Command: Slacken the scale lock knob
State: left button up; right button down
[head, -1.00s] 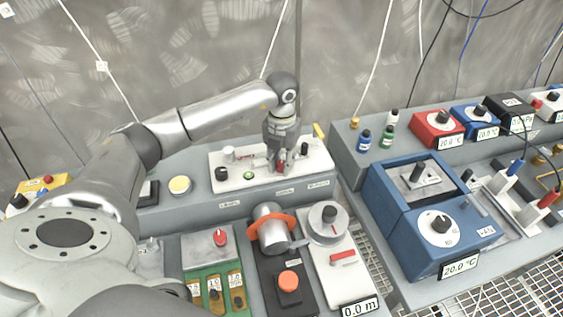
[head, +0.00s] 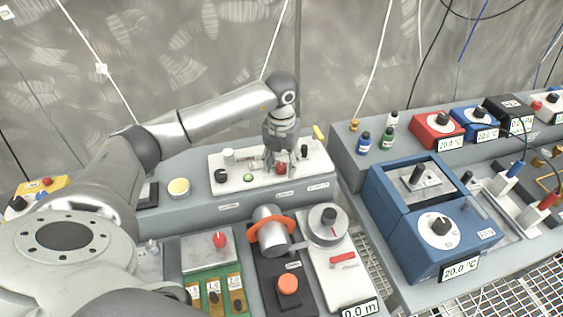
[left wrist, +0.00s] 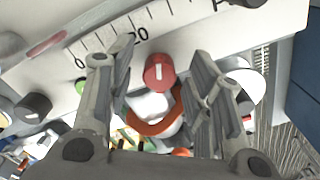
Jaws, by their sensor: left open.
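A red knob (head: 281,168) with a white mark stands on a white panel (head: 238,182) that carries a printed scale. It is likely the scale lock knob; I cannot read a label for it. In the left wrist view the red knob (left wrist: 158,72) shows between the fingers and a little beyond their tips. My left gripper (head: 280,163) is over the panel, pointing down, open and empty, with its fingers (left wrist: 165,75) on either side of the knob. I see no finger touching the knob. My right gripper is not in view.
The panel also bears a black knob (head: 221,175), a green button (head: 249,177) and a black post (head: 304,151). In front stand an orange-collared cylinder (head: 270,230) and a grey dial (head: 328,222). A blue box (head: 430,230) stands to the right.

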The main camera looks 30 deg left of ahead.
aim_at(281, 165)
pick_arm(q)
notch_tip(281, 165, up, 12)
dwell(0.6)
dwell(0.5)
